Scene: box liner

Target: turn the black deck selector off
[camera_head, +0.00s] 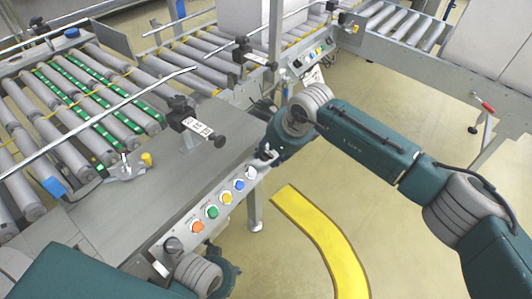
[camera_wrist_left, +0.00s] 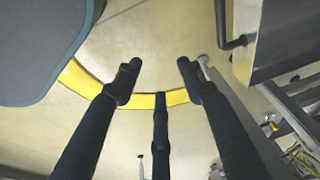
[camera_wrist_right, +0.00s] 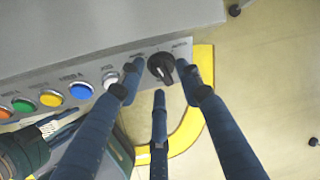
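The black selector (camera_wrist_right: 160,67) shows in the right wrist view, at the end of the grey control panel (camera_wrist_right: 115,62) beside the white button. My right gripper (camera_wrist_right: 160,84) is open, with its fingertips on either side of the selector. I cannot tell whether they touch it. In the head view my right gripper (camera_head: 267,155) is at the panel's far end and hides this selector. My left gripper (camera_wrist_left: 160,78) is open and empty over the floor in the left wrist view.
Orange (camera_head: 197,226), green (camera_head: 212,211), yellow (camera_head: 226,198), blue (camera_head: 239,184) and white (camera_head: 252,172) buttons line the panel. Roller conveyors (camera_head: 75,100) lie behind it. A curved yellow floor stripe (camera_head: 322,235) runs to the right, on mostly open floor.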

